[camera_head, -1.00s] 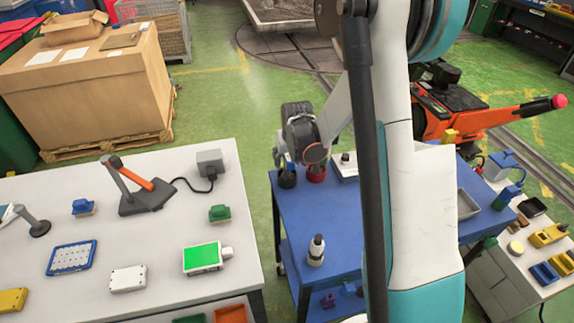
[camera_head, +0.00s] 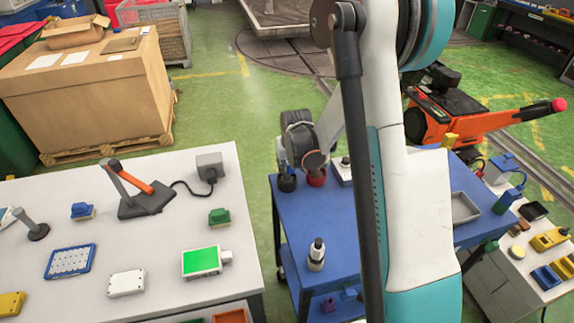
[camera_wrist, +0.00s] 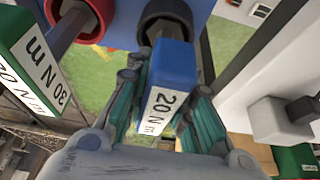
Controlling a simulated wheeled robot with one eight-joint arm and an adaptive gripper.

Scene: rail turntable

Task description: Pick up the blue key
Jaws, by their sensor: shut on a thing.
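The blue key (camera_wrist: 174,62) has a blue block handle with a white "20 N m" label, seen in the wrist view. My gripper (camera_wrist: 165,88) is shut on this handle, with a green-padded finger on each side. The key's far end overlaps a black round holder (camera_wrist: 152,16); I cannot tell how deep its shaft sits there. A green key (camera_wrist: 28,50) marked "30 N m" stands at the left by a red holder (camera_wrist: 97,14). In the head view my gripper (camera_head: 286,165) is over the black holder (camera_head: 287,183) at the blue cart's left corner; the blue key is hidden there.
The blue cart (camera_head: 290,222) also carries a dark-and-white bottle (camera_head: 316,254) and a grey tray (camera_head: 464,207). A white table (camera_head: 150,235) with several small devices stands at the left, across a green floor gap. An orange machine (camera_head: 450,112) stands behind the cart.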

